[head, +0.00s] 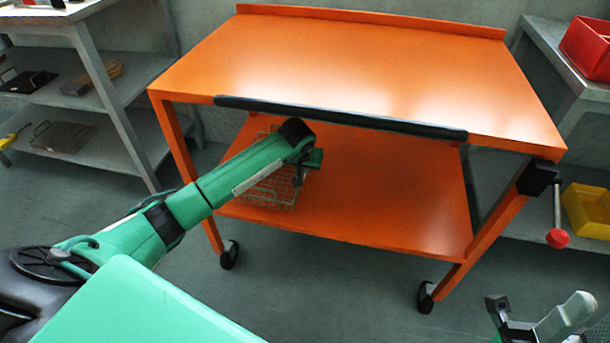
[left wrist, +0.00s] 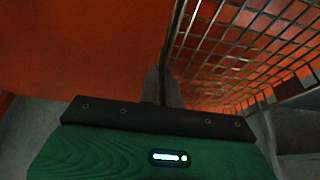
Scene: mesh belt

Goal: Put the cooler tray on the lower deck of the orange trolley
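The cooler tray (head: 268,194), a wire mesh basket, is at the left end of the lower deck (head: 385,190) of the orange trolley (head: 350,70). I cannot tell whether it rests on the deck or hangs just above it. My left gripper (head: 308,163) is under the upper deck at the tray's near right side. In the left wrist view the mesh of the tray (left wrist: 245,40) fills the upper right, and the fingers (left wrist: 163,88) look closed on its wire edge. My arm hides part of the tray. My right gripper (head: 538,318) is open and empty at the bottom right.
The black handle bar (head: 340,117) runs along the upper deck's front edge, just above my left arm. A red-knobbed lever (head: 557,215) hangs at the trolley's right. A grey shelf with another wire tray (head: 62,137) stands left. The lower deck's middle and right are clear.

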